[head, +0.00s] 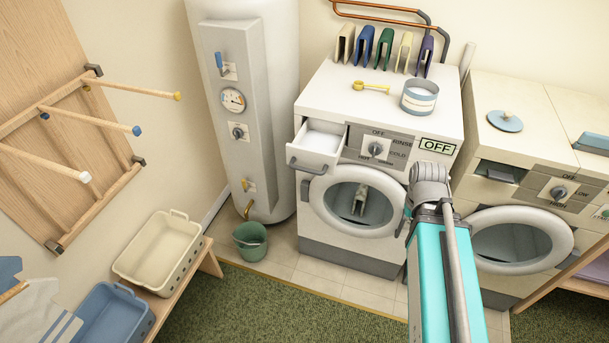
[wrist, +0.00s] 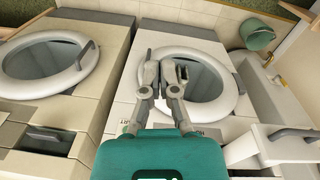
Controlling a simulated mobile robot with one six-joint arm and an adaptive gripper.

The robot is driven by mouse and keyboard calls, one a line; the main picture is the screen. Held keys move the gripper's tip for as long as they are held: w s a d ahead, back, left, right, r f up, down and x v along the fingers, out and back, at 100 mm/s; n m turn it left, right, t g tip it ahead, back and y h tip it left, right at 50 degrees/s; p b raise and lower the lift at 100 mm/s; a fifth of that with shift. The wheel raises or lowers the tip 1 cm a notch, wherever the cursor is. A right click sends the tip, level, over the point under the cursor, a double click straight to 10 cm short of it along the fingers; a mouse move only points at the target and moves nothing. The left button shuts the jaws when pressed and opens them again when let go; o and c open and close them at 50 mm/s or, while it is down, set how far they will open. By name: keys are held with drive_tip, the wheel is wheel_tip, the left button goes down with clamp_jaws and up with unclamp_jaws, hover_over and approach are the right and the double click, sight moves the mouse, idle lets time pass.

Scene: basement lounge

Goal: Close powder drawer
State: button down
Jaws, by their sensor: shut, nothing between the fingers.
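The powder drawer (head: 312,158) is pulled out at the upper left of the left washing machine (head: 345,252). Its white tray is visible and looks empty, and its front carries a grey handle. In the wrist view the open drawer (wrist: 285,150) is at the lower right. My gripper (wrist: 161,70) is shut and empty, over the near rim of the round door, to the left of the drawer and apart from it. In the head view my teal arm hides most of the gripper, right of the door. A grey shape shows in the door glass; I cannot tell whether it is a reflection.
A tub (head: 420,97), a yellow scoop (head: 371,87) and several upright coloured items stand on the machine top. The boiler (head: 250,90) is close on the drawer's left. A green bucket (head: 250,241) sits on the floor. A second washer (head: 535,185) stands to the right.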

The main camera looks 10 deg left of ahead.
drive_tip(key=w+a+f+n+t+h+b, duration=0.2)
drive_tip(key=w+a+n+t+b, duration=0.15)
drive_tip(key=a+n, duration=0.45)
drive_tip(key=w+a+f+n+t+h+b, duration=0.1)
drive_tip(key=w+a+n+t+h+b, duration=0.15)
drive_tip(key=a+n+t+b, duration=0.4)
drive_tip(key=s+a+r+n+t+y+b, duration=0.1)
drive_tip(key=s+a+n+t+b, duration=0.1)
drive_tip(key=a+n, duration=0.7)
drive_tip(key=s+a+r+n+t+y+b, duration=0.1)
drive_tip(key=s+a+n+t+y+b, duration=0.1)
drive_tip(key=a+n, duration=0.8)
drive_tip(key=shift+s+a+r+t+b, duration=0.35)
drive_tip(key=shift+a+t+b, duration=0.1)
drive_tip(key=shift+t, duration=0.25)
drive_tip(key=shift+w+y, duration=0.15)
drive_tip(key=shift+y, duration=0.1)
